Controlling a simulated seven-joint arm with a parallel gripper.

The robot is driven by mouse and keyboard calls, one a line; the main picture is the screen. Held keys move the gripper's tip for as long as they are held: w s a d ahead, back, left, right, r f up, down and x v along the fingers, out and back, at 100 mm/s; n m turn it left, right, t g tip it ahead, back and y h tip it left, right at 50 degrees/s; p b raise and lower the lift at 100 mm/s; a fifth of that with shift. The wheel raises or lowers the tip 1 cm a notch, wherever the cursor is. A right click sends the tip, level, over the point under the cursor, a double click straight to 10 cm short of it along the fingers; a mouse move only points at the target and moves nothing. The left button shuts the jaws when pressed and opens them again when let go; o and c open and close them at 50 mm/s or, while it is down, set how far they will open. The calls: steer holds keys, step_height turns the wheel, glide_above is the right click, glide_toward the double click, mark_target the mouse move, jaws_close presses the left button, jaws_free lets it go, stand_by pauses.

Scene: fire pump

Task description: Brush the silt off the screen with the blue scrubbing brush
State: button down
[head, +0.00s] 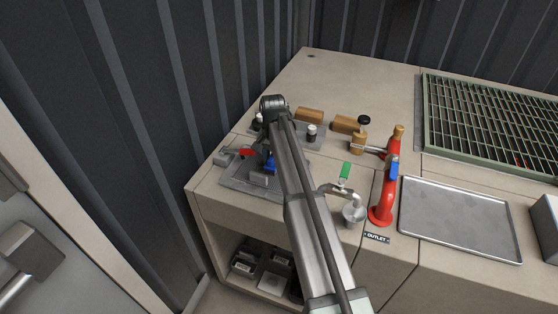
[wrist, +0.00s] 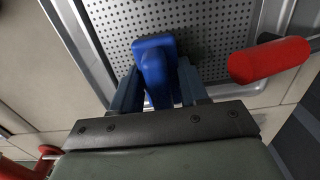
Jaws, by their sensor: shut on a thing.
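My gripper (wrist: 158,82) is shut on the blue scrubbing brush (wrist: 153,58); its two blue-grey fingers stand on either side of the handle. Below them is a grey perforated surface (wrist: 105,20) with a metal rim. The bristles are hidden, and I cannot tell whether the brush touches the surface. In the head view, the blue brush (head: 270,163) shows beside my arm, over a grey tray (head: 237,182) at the counter's left end. A green-framed grating (head: 490,115), which may be the screen, lies at the right. I cannot make out silt on it.
A red-handled thing (wrist: 268,60) is close to the right of my gripper. A red outlet pipe (head: 381,205) with a blue lever stands right of my arm, near a green-handled valve (head: 345,172). A flat metal tray (head: 460,220) lies further right. A dark ribbed wall closes the left side.

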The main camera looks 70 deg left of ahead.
steer(key=shift+s+a+f, duration=0.1)
steer(key=shift+s+a, duration=1)
steer(key=shift+a, duration=0.05)
steer(key=shift+s+a+f, duration=0.1)
steer(key=shift+s+a, duration=0.25)
steer(key=shift+s, duration=0.25)
steer(key=shift+s+a+r, duration=0.2)
steer(key=shift+s+a, duration=1)
steer(key=shift+s, duration=0.15)
steer(key=shift+w+d+r, duration=0.2)
steer(key=shift+w+d, duration=2.45)
steer(key=shift+d, duration=0.1)
steer(key=shift+w, duration=0.35)
